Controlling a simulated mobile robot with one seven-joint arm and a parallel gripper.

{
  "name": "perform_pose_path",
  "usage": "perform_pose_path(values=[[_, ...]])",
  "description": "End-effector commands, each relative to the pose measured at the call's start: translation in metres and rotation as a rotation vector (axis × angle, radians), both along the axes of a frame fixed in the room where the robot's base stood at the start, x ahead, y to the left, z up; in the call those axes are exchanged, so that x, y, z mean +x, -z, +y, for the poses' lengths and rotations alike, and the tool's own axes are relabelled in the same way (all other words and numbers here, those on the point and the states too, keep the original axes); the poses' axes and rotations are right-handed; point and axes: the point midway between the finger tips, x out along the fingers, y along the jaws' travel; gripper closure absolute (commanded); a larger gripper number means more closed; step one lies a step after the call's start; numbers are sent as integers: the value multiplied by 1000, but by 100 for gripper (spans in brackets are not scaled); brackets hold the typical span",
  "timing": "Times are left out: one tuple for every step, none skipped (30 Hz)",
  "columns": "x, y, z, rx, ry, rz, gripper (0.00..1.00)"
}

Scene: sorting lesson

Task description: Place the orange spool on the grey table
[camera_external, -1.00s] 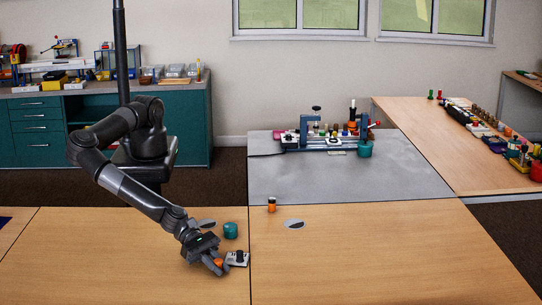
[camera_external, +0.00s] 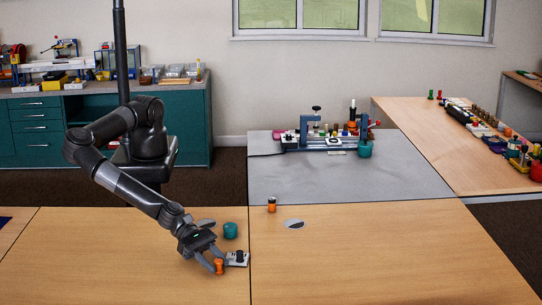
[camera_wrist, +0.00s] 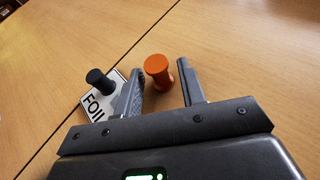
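The orange spool (camera_external: 219,267) stands upright on the wooden table in the external view. In the wrist view the orange spool (camera_wrist: 158,72) is at the mouth of my gripper, between the fingertips. My gripper (camera_external: 213,262) is open, also in the wrist view (camera_wrist: 163,82), with a visible gap between the spool and the right finger. The spool looks closer to the left finger; I cannot tell whether they touch. The grey table (camera_external: 400,182) lies further back and to the right, with bare surface at its front.
A white plate marked FOIL with a black knob (camera_wrist: 101,82) sits just beside my left finger. A teal pot (camera_external: 230,230), an orange-and-black piece (camera_external: 271,205) and a grey disc (camera_external: 294,224) are on the wood. A blue fixture (camera_external: 325,138) stands at the grey table's back.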

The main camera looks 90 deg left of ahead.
Motion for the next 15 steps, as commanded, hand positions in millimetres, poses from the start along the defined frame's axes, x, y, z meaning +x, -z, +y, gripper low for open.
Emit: perform_pose_path(values=[[-7, -4, 6, 0, 1, 0, 63], [-12, -6, 10, 0, 2, 0, 63], [-17, -9, 16, 0, 2, 0, 63], [-22, -12, 20, 0, 1, 0, 63], [-26, -14, 24, 0, 1, 0, 63], [-31, -17, 30, 0, 2, 0, 63], [-35, -20, 34, 0, 1, 0, 63], [-39, -22, 38, 0, 3, -2, 63], [-44, -25, 43, 0, 3, -2, 63], [-47, -26, 47, 0, 1, 0, 63], [-51, -28, 50, 0, 2, 0, 63], [-54, -30, 54, 0, 1, 0, 63], [-57, -32, 57, 0, 1, 0, 63], [-60, -33, 59, 0, 1, 0, 63], [-62, -35, 62, -1, 0, 1, 63]])
